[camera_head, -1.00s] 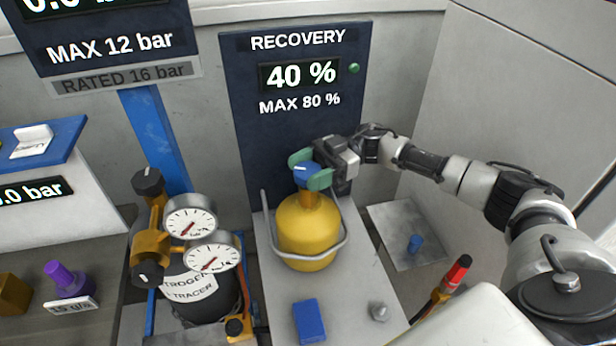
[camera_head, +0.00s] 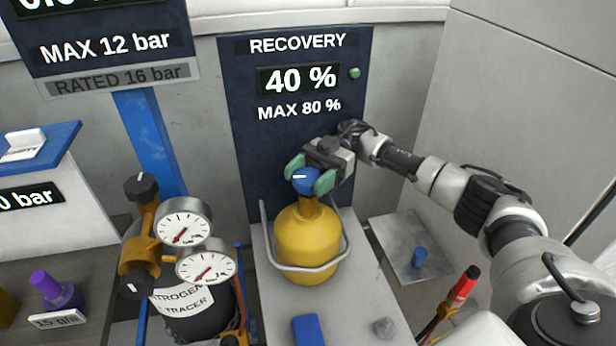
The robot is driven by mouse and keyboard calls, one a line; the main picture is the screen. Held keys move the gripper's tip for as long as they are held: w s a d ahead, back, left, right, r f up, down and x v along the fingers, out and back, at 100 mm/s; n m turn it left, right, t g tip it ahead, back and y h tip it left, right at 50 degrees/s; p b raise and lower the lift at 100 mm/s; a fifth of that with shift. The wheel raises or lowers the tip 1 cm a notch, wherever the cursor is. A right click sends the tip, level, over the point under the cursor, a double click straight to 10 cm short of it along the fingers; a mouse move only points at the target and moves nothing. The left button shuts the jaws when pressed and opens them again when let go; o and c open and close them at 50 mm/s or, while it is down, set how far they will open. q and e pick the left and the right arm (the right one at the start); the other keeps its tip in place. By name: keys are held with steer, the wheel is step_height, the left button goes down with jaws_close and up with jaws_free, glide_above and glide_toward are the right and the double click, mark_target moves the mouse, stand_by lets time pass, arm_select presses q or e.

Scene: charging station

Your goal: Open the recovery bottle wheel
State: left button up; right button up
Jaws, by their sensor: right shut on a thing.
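The yellow recovery bottle (camera_head: 306,243) stands upright on a grey shelf inside a metal loop handle. Its blue wheel (camera_head: 306,182) sits on top of the neck, with a white mark across it. My right gripper (camera_head: 309,180) comes from the right, and its green fingers are shut on the wheel from both sides. The far side of the wheel is hidden. My left gripper does not show.
A recovery panel (camera_head: 301,126) reading 40 % stands behind the bottle. Gauges (camera_head: 183,222) on a black nitrogen bottle (camera_head: 199,307) stand close on the left. A blue block (camera_head: 309,329) lies in front, and a red-tipped torch-like tool (camera_head: 465,283) is at the right.

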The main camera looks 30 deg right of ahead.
mark_target(312, 178)
steer(key=o, duration=0.9)
steer(key=r+p, duration=0.5)
steer(key=shift+s+d+r, duration=0.15)
steer(key=shift+s+d, duration=0.1)
steer(key=shift+s, duration=0.05)
steer(key=s+d+r+p, duration=0.2)
steer(key=s+p, duration=0.1)
steer(key=s+d+r+p, duration=0.1)
steer(key=s+d+p, duration=0.1)
steer(key=s+p, duration=0.1)
steer(key=s+d+r+p, duration=0.2)
steer(key=s, duration=0.1)
steer(key=shift+r+p, duration=0.35)
steer(key=shift+p, duration=0.05)
steer(key=shift+s+a, duration=0.1)
